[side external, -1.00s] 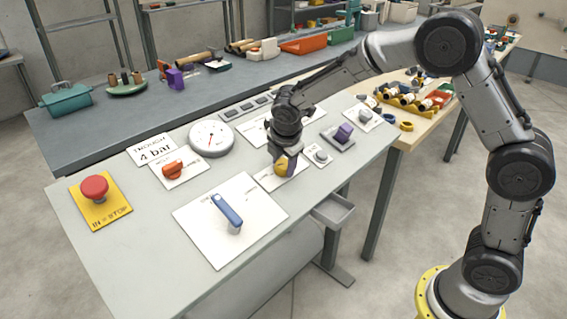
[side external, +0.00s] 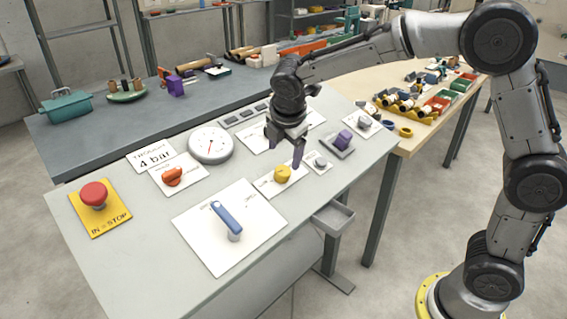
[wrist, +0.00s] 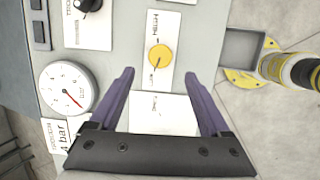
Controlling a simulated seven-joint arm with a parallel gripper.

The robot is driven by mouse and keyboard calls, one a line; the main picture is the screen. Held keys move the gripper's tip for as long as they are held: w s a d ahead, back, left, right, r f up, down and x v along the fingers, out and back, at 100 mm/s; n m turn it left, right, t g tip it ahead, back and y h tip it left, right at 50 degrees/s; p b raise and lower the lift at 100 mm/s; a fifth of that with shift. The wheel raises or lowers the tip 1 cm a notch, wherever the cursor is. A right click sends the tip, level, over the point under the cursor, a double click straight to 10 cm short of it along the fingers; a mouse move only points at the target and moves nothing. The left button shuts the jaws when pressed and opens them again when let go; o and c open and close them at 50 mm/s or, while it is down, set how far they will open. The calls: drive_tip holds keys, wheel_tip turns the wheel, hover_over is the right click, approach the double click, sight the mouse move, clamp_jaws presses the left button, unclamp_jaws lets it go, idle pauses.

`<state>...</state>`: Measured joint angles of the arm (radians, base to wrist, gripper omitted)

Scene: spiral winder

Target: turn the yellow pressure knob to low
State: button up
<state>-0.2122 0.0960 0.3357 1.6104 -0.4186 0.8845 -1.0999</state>
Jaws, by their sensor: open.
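The yellow pressure knob (side external: 282,174) sits on a white label plate near the table's front edge. It also shows in the wrist view (wrist: 160,56), with lettering on the plate above and below it and a small dark mark toward its lower left. The knob is fully uncovered there.
A blue lever (side external: 228,218) stands on a large white plate left of the knob. A grey knob (side external: 321,162) and a purple block (side external: 344,138) are to its right. A round gauge (side external: 211,145), an orange knob (side external: 172,176) and a red stop button (side external: 94,194) are farther left.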

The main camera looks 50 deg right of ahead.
drive_tip(key=v, duration=0.5)
drive_tip(key=shift+r, duration=0.1)
drive_tip(key=s+d+r+m+t, duration=0.1)
drive_tip(key=s+d+r+m, duration=0.15)
drive_tip(key=s+r, duration=0.2)
drive_tip(key=s+d+r+m+t, duration=0.1)
drive_tip(key=s+d+r, duration=0.2)
drive_tip(key=s, duration=0.3)
drive_tip(key=s+f+m+y, duration=0.1)
drive_tip(key=s+f+m, duration=0.3)
drive_tip(key=s+m, duration=0.3)
drive_tip(key=s+a+f+m+y, duration=0.1)
drive_tip(key=s+f+m+y, duration=0.1)
drive_tip(key=s+f+m, duration=0.2)
drive_tip(key=s+m, duration=0.3)
drive_tip(key=s, duration=0.2)
drive_tip(key=shift+s+a, duration=0.3)
drive_tip(key=shift+s, duration=0.05)
